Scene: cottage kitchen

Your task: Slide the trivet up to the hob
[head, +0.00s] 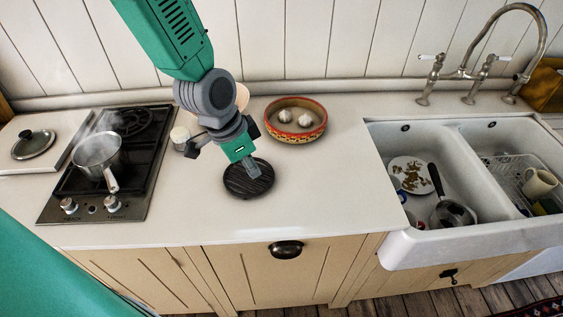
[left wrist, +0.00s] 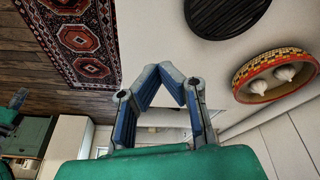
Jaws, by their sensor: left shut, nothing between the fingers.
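The trivet (head: 240,186), a dark round ridged disc, lies flat on the pale worktop in the head view. It also shows at the top of the left wrist view (left wrist: 228,12), cut off by the edge. The black hob (head: 137,165) lies to its left, with bare worktop between them. My left gripper (head: 254,172) is shut and empty, pointing down, and in the head view its fingertips overlap the trivet. In the left wrist view the closed fingers (left wrist: 172,72) appear apart from the trivet; I cannot tell whether they touch it.
A steaming pot (head: 97,155) stands on the hob, its handle toward the front. A patterned bowl (head: 296,118) with white bulbs stands behind and right of the trivet. A small pale jar (head: 180,137) stands near the hob's right edge. A double sink (head: 430,235) is at right.

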